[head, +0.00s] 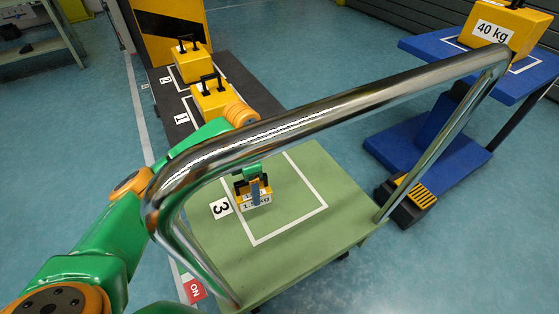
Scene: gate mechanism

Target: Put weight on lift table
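A small yellow weight (262,200) with a white label sits over the marked square of the green platform trolley (318,165), close to the number 3. The label is partly covered. My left gripper (256,190) is over this weight, at its black handle. The fingers overlap the label, and I cannot tell whether they are closed on the handle. The blue lift table (412,44) stands at the upper right. A larger yellow weight marked 40 kg (519,25) is on its top, within a white outline. My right gripper is not in view.
The trolley's chrome push handle (330,105) crosses the view in front of my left arm's reach. Two yellow weights (212,98) (191,64) stand on a dark mat (235,72) at spots 1 and 2. A black and yellow pedal (408,202) lies by the lift table.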

